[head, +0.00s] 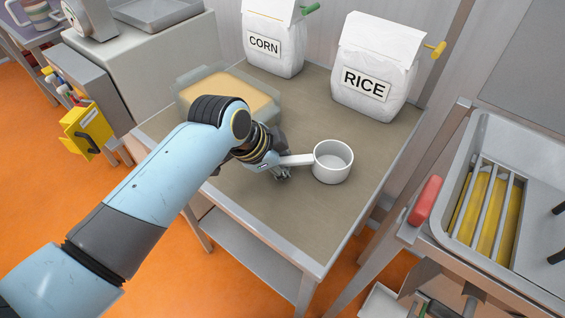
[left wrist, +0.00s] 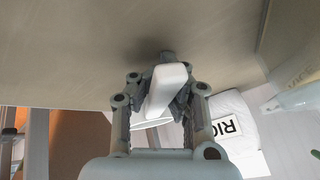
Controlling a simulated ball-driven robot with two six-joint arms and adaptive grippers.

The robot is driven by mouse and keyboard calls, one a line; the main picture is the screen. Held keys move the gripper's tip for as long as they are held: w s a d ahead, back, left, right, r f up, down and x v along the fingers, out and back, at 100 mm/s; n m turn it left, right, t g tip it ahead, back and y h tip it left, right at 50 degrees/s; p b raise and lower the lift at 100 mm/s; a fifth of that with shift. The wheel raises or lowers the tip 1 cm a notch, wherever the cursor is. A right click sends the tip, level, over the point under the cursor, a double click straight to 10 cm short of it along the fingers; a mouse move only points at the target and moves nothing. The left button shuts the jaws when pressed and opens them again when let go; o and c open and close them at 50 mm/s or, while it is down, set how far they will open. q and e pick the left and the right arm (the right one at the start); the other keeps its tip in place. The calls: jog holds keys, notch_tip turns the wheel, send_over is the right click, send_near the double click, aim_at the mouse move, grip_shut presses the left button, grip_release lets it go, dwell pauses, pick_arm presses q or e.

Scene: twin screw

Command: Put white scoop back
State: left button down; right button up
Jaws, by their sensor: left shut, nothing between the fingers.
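The white scoop (head: 333,162), a round cup with a straight handle, is upright on the metal table (head: 260,200), its handle pointing left toward my left gripper. My left gripper (head: 282,172) is low over the table at the handle's end, partly hidden behind its own wrist. In the left wrist view the scoop's white handle (left wrist: 165,90) overlaps my left gripper (left wrist: 167,62). That gripper is shut with nothing held; the exact gap to the handle is unclear. My right gripper is not in view.
A clear tub (head: 250,92) of tan contents stands behind my left arm. A corn bag (head: 272,45) and a rice bag (head: 370,75) stand along the back. The table's front right is clear.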

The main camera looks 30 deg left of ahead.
pick_arm(q)
jog(key=shift+s+f, duration=0.15)
jog(key=shift+f, duration=0.1)
jog(key=c, duration=2)
grip_release()
jog(key=o, duration=0.6)
jog(key=shift+f, duration=0.2)
jog(key=shift+r, duration=0.15)
jog(key=v, duration=1.2)
jog(key=shift+d, duration=0.1)
